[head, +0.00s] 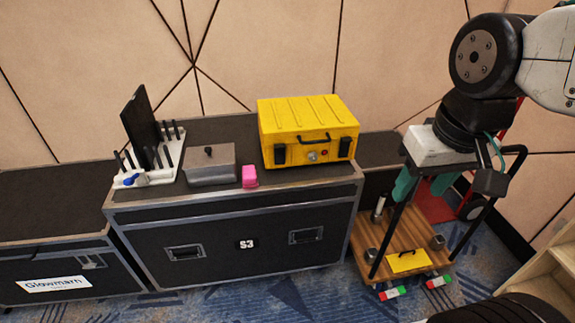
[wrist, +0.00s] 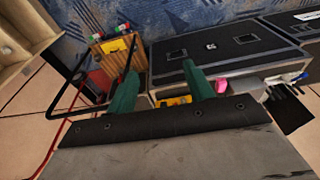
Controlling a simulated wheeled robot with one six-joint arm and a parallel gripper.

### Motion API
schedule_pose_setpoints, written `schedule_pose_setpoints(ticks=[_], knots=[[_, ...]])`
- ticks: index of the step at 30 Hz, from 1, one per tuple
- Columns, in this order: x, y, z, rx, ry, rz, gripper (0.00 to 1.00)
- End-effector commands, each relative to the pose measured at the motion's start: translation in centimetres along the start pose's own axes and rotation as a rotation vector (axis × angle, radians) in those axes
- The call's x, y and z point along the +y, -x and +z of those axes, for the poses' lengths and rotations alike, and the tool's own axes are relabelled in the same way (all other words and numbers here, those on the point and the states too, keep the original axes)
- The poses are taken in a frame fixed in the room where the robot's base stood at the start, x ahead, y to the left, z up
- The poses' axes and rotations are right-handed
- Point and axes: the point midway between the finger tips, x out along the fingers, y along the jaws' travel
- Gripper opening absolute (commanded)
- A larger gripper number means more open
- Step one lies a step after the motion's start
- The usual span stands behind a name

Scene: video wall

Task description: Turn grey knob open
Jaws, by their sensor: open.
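A grey round knob (head: 313,156) sits on the front face of a yellow case (head: 308,122), below its black handle and beside a small red spot. The case stands on the right part of a black flight case. My gripper (head: 421,192) is open and empty, with green fingers pointing down, to the right of the yellow case and apart from it. In the wrist view my gripper (wrist: 159,68) shows its two fingers spread, with part of the yellow case (wrist: 175,101) visible between them. The knob cannot be made out in the wrist view.
The flight case (head: 240,245) also bears a grey lidded box (head: 210,165), a pink block (head: 249,176) and a white rack (head: 150,170) with black tools. A wooden cart (head: 395,240) with black rails stands below my gripper. Blue carpet lies in front.

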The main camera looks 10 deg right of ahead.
Motion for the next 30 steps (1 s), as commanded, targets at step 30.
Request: schedule_pose_setpoints(ticks=[30], knots=[[-3.8,-29.8,-34.7,1.062,-0.368,-0.212,0.52]])
